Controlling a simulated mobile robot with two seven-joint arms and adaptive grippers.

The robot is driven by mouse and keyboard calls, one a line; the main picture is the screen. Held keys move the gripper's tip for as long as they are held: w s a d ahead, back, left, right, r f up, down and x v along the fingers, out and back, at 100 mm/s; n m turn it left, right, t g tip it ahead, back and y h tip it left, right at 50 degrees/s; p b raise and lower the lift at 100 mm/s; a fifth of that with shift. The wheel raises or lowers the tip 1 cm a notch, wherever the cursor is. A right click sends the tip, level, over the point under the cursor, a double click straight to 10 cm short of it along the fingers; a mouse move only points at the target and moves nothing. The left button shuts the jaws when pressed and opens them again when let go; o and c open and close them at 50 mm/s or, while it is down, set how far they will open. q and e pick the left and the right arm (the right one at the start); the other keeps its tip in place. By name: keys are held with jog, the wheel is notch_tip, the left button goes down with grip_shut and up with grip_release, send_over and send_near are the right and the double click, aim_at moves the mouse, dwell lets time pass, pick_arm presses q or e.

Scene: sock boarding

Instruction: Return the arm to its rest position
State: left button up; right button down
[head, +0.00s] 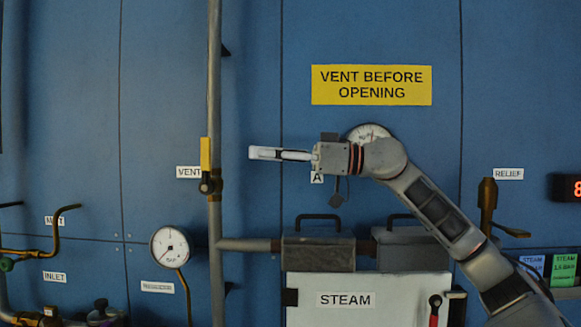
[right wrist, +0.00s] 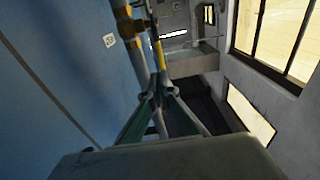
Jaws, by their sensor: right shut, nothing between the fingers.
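My right arm (head: 436,208) comes in from the lower right, bends at the wrist and reaches left across the blue panel. My right gripper (head: 254,153) is shut and empty. Its fingers point left toward the vent valve's yellow lever (head: 205,153), with a visible gap between them. The lever stands upright, in line with the vertical pipe (head: 214,80). In the right wrist view the fingers (right wrist: 158,93) meet at their tips, with the pipe and yellow lever beyond. My left arm and gripper are not in view.
Below are the white STEAM door (head: 390,300) with a red-handled lever (head: 435,302), and grey blocks with handles (head: 318,250). A relief valve (head: 487,200) stands right of the arm. Another gauge (head: 169,246) is at left.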

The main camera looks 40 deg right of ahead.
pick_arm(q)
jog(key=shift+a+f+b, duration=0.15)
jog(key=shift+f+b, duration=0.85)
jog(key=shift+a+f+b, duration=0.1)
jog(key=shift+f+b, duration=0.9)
pick_arm(e)
jog(key=shift+r+v, duration=0.2)
jog(key=shift+v, duration=1.25)
jog(key=shift+r+v, duration=0.2)
jog(key=shift+v, duration=1.2)
jog(key=shift+s+a, duration=0.1)
jog(key=shift+s, duration=0.05)
